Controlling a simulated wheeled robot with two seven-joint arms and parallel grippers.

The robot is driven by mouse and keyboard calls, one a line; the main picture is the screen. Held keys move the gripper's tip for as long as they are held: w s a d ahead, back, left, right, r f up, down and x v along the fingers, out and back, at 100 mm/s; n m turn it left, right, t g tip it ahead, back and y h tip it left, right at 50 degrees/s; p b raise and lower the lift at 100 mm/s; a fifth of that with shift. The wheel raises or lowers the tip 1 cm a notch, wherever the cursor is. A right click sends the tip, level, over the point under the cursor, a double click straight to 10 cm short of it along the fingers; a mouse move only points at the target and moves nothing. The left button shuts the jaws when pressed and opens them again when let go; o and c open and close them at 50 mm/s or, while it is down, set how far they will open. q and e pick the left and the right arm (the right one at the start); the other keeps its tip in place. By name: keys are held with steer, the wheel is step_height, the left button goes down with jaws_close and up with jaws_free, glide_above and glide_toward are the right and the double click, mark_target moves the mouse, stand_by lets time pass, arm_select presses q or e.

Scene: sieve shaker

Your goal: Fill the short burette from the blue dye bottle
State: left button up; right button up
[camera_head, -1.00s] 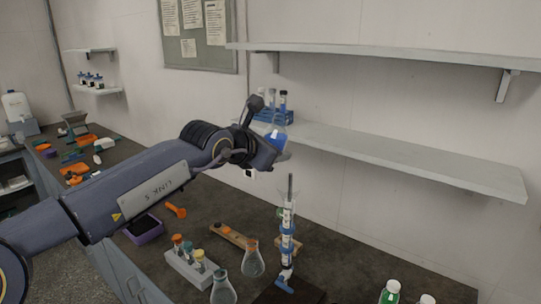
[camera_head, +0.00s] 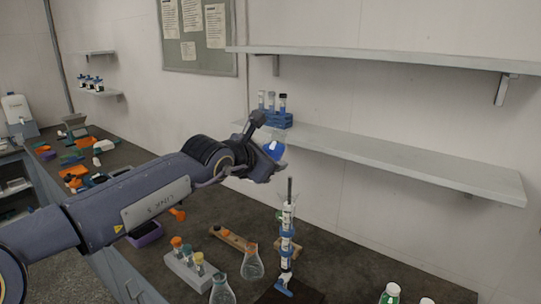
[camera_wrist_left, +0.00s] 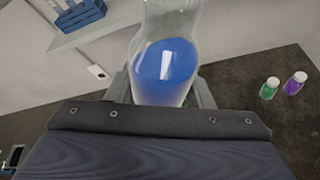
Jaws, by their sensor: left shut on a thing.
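My left gripper (camera_head: 272,164) is shut on a clear glass bottle of blue dye (camera_head: 274,150), mostly hidden by the gripper in the head view. In the left wrist view the blue dye bottle (camera_wrist_left: 165,72) stands between the fingers, its mouth out of frame, with blue liquid in its lower part. The burette (camera_head: 287,222) stands upright in a stand with blue clamps on the bench, below and right of the gripper. The bottle is above the burette and apart from it. My right gripper is not in view.
A wall shelf (camera_head: 400,165) holds a blue rack (camera_head: 278,120) of tubes close behind the gripper. Flasks (camera_head: 252,264), a white tube rack (camera_head: 190,270) and a wooden rack (camera_head: 230,238) stand on the bench. A green bottle (camera_head: 389,294) is at front right.

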arm_select(q)
steer(key=shift+f, duration=0.2)
steer(key=shift+w+a+f, duration=0.1)
steer(key=shift+a+f, duration=0.05)
steer(key=shift+f, duration=0.15)
steer(key=shift+w+a+f+m+t, duration=0.15)
steer(key=shift+f+m+t, duration=0.15)
steer(key=shift+f+m, duration=0.25)
steer(key=shift+w+a+f+m+t+y, duration=0.1)
steer(key=shift+w+a+m+t+y, duration=0.25)
steer(key=shift+m, duration=0.4)
steer(key=shift+w+a+r+m+t+y, duration=0.1)
steer(key=shift+a+r+m+t+y, duration=0.1)
steer(key=shift+m+t, duration=0.25)
steer(key=shift+w+a+r+m+t+y, duration=0.1)
steer(key=shift+a+r+m+t+y, duration=0.1)
steer(key=shift+m, duration=0.35)
steer(key=shift+a+f, duration=0.1)
steer(key=shift+w+m+b, duration=0.1)
steer(key=shift+m+b, duration=0.2)
steer(key=shift+b, duration=0.1)
steer(key=shift+w+a+r+m+t+b, duration=0.1)
steer(key=shift+a+r+m+t+b, duration=0.15)
steer(key=shift+b, duration=0.4)
steer(key=shift+r+m+t+b, duration=0.15)
steer(key=shift+m+t+b, duration=0.5)
steer(key=shift+m+b, duration=1.45)
